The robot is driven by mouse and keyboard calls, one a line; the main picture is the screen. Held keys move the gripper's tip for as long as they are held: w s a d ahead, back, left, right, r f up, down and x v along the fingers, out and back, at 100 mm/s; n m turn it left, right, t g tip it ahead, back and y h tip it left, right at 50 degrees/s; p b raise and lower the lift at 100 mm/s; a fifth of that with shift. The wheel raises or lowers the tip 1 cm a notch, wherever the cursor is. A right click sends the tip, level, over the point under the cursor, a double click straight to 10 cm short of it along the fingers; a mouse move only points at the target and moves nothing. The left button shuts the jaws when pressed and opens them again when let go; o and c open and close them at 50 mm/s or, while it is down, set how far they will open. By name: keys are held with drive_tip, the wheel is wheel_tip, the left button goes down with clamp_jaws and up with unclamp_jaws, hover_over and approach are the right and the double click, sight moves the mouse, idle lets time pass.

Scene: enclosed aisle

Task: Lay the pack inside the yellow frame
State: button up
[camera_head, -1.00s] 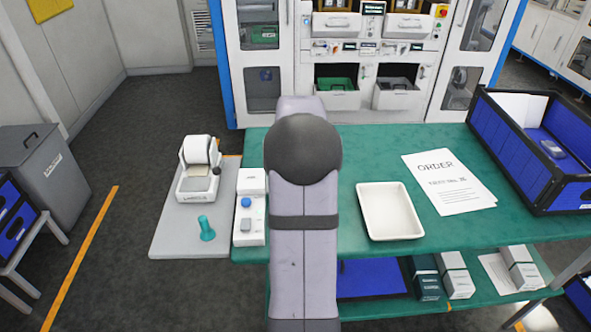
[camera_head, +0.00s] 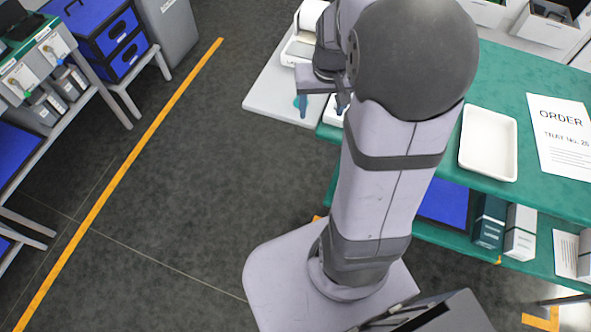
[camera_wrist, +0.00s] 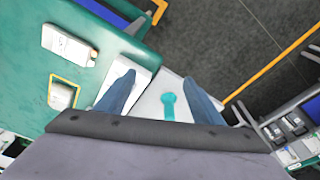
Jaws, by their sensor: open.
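My gripper (camera_wrist: 160,97) is open; no object is gripped between its fingers. In the head view my gripper (camera_head: 322,102) hangs above the grey side board near the table's left end. In the wrist view the yellow frame (camera_wrist: 51,94) is a thin outline on the green table, with a pale patch inside it. A small white block with a peach end, perhaps the pack (camera_wrist: 68,43), lies on the table apart from the frame. Both are left of my fingers in the wrist view, and my arm hides that area in the head view.
A teal, round-headed object (camera_wrist: 169,106) stands on the grey board (camera_head: 275,100), seen between my fingers. A white tray (camera_head: 488,143) and an order sheet (camera_head: 563,140) lie on the table (camera_head: 508,72). Boxes (camera_head: 520,232) stand on the lower shelf.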

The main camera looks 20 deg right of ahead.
drive_tip(key=s+a+f+n+g, duration=0.1)
drive_tip(key=s+a+f+n, duration=0.2)
drive_tip(key=s+a, duration=0.9)
drive_tip(key=shift+s+a+f+n+g+y, duration=0.2)
drive_tip(key=shift+a+f+n+g+y, duration=0.1)
drive_tip(key=shift+a+n+g, duration=0.15)
drive_tip(key=shift+d, duration=0.1)
wheel_tip(320, 180, down, 9)
drive_tip(key=b, duration=0.8)
drive_tip(key=shift+r+b, duration=0.15)
drive_tip(key=shift+b, duration=0.2)
